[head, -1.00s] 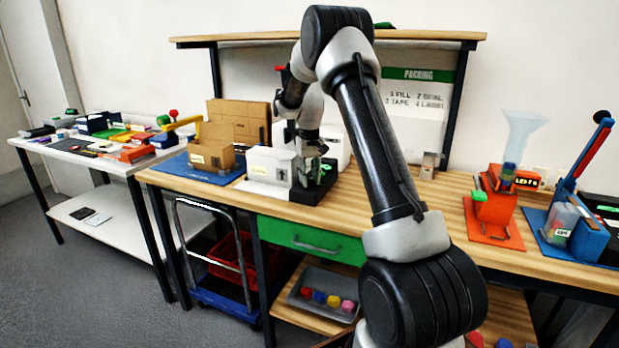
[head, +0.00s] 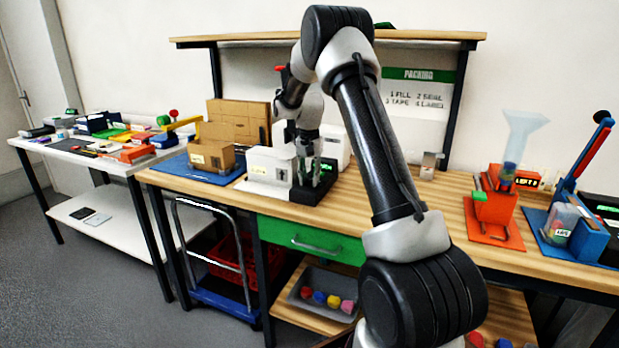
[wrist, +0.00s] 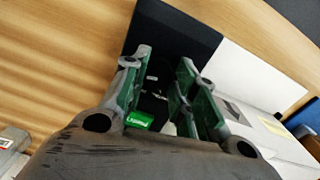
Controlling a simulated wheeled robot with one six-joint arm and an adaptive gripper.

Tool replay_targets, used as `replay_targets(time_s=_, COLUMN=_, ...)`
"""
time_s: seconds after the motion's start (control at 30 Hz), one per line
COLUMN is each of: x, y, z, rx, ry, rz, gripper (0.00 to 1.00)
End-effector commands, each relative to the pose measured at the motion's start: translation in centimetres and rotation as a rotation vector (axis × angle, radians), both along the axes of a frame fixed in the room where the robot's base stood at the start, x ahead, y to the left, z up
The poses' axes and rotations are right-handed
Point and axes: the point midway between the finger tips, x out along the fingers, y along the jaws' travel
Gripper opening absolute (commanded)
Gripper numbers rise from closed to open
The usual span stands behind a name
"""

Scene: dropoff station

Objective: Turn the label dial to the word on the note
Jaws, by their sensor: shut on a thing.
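The white label machine (head: 262,163) stands on the wooden bench with a black base (head: 312,191) at its right; the base also shows in the wrist view (wrist: 177,38). My gripper (head: 309,180) points down over this base. In the wrist view my gripper (wrist: 160,90) has its fingers around the dark dial, which they mostly hide. A small green display (wrist: 138,120) with unreadable text shows beside the fingers. A yellow note (head: 258,171) is on the front of the white machine; its word is too small to read.
Cardboard boxes (head: 238,125) stand left of the machine on the bench. An orange hopper station (head: 494,208) and a blue lever station (head: 573,235) are at the right. The bench between the machine and the hopper is mostly clear. A green drawer (head: 310,240) is below.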

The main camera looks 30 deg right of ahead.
Motion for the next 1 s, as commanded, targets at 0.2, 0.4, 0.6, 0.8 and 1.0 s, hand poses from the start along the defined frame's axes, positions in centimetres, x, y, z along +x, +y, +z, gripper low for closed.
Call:
replay_targets(time_s=0.2, x=0.04, y=-0.02, z=0.01, rx=0.000, ry=-0.001, rz=-0.017, gripper=0.04)
replay_targets(time_s=0.4, x=0.04, y=-0.02, z=0.01, rx=0.000, ry=-0.001, rz=-0.017, gripper=0.04)
replay_targets(time_s=0.6, x=0.03, y=-0.01, z=0.01, rx=0.000, ry=-0.001, rz=-0.016, gripper=0.48)
replay_targets(time_s=0.8, x=0.01, y=-0.01, z=0.00, rx=0.000, ry=0.000, rz=-0.016, gripper=0.51)
replay_targets(time_s=1.0, x=0.06, y=-0.02, z=0.51, rx=-0.001, ry=-0.002, rz=-0.015, gripper=0.51)
